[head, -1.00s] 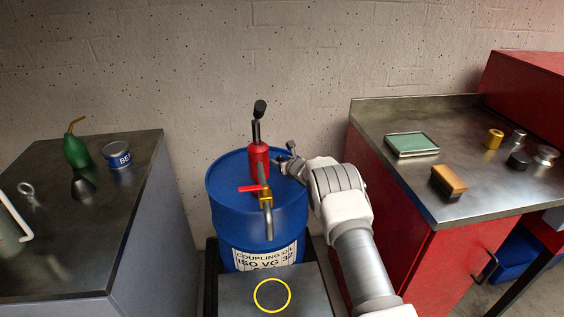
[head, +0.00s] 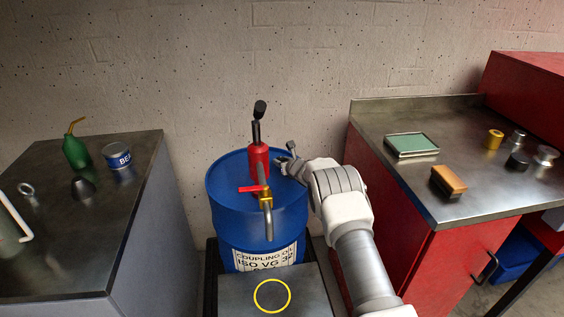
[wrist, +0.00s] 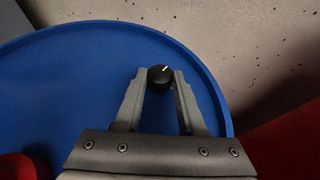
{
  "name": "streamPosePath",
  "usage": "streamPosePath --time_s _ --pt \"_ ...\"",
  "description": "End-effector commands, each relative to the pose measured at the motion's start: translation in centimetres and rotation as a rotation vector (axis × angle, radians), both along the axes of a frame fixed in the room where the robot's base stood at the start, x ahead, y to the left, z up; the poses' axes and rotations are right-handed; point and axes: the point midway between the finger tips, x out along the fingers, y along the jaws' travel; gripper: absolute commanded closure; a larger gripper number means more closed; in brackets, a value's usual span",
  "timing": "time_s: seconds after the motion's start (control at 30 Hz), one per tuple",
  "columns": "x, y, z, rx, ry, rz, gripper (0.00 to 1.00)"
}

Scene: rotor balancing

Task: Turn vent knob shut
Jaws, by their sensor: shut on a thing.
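The vent knob (wrist: 160,77) is a small black round knob with a white pointer line, on the top of the blue drum (wrist: 75,72). In the wrist view its line points up and slightly right. My gripper (wrist: 159,80) has its two fingers closed on the knob's sides. In the head view my gripper (head: 286,160) is at the right rear of the drum (head: 226,190), and the knob is hard to make out behind it.
A red hand pump (head: 258,160) with a brass tap (head: 265,198) and red lever stands on the drum, left of my gripper. The wall (wrist: 265,50) is close behind the drum. A red cabinet with a metal top (head: 400,185) stands to the right.

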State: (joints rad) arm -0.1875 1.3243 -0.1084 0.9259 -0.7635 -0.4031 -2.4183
Motion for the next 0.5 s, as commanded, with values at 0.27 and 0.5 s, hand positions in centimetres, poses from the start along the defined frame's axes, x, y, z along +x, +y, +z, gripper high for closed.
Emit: streamPosePath --time_s 0.27,0.5 --pt "0.30 -0.18 0.33 0.004 -0.010 0.085 1.00" --pt "0.49 -0.34 0.24 0.005 -0.018 0.186 1.00"
